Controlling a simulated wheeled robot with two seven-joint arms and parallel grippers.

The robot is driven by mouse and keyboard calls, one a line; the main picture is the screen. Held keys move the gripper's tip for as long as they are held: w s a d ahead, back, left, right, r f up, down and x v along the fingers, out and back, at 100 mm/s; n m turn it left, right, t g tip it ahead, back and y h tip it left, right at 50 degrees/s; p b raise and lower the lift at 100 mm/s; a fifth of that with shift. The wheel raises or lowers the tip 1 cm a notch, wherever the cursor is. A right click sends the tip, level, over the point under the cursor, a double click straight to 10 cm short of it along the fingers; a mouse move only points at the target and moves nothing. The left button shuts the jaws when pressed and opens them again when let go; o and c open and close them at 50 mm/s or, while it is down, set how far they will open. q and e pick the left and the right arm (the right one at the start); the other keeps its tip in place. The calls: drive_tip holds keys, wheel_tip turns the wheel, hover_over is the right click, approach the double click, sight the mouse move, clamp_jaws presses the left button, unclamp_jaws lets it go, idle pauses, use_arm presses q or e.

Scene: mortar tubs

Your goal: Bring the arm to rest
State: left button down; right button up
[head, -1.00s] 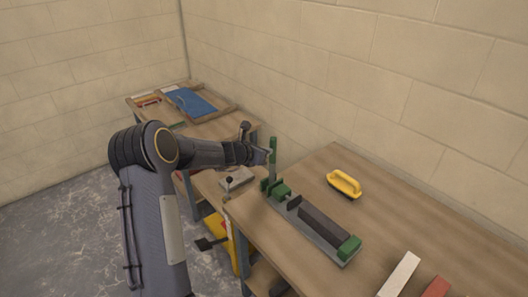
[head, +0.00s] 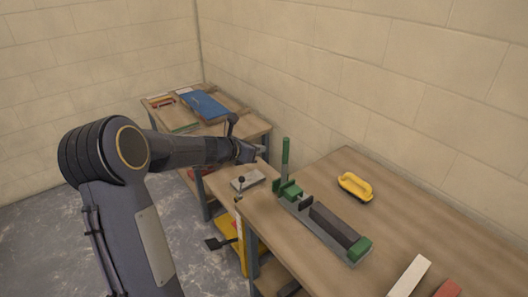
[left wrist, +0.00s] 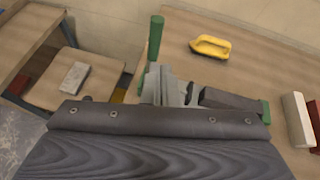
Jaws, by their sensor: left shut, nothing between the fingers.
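My left arm comes in from the left of the head view, bent at a large dark joint, and reaches over the benches. Its gripper (head: 259,151) is shut and empty. It hangs in the air just left of the green upright lever (head: 285,157), with a small gap between them in the picture. In the left wrist view the grey shut fingers (left wrist: 170,86) show in front of the bench, and the lever (left wrist: 155,38) stands behind them. My right gripper is not in view.
The lever belongs to a bench tool with a long dark bar (head: 334,224). A yellow-handled float (head: 355,186) lies behind it. A white block (head: 409,276) and a red block (head: 447,289) lie at the front right. A grey block (head: 248,180) lies on the lower bench; a blue board (head: 203,106) lies farther back.

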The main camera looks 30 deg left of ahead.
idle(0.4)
use_arm(q)
drive_tip(key=s+d+r+m+g+h, duration=0.2)
drive_tip(key=s+d+r+m, duration=0.2)
drive_tip(key=s+d+m, duration=0.5)
drive_tip(key=s+d+r+m+g+h, duration=0.1)
drive_tip(key=s+d+r+m+g, duration=0.15)
drive_tip(key=s+d+m, duration=0.6)
drive_tip(key=s+f+m+g+y, duration=0.1)
drive_tip(key=s+f+m, duration=0.2)
drive_tip(key=s+m, duration=0.4)
drive_tip(key=s+f+m+g+y, duration=0.1)
drive_tip(key=s+f+m, duration=0.3)
drive_tip(key=s+m, duration=0.4)
drive_tip(key=s, duration=0.3)
drive_tip(key=shift+s+d, duration=0.35)
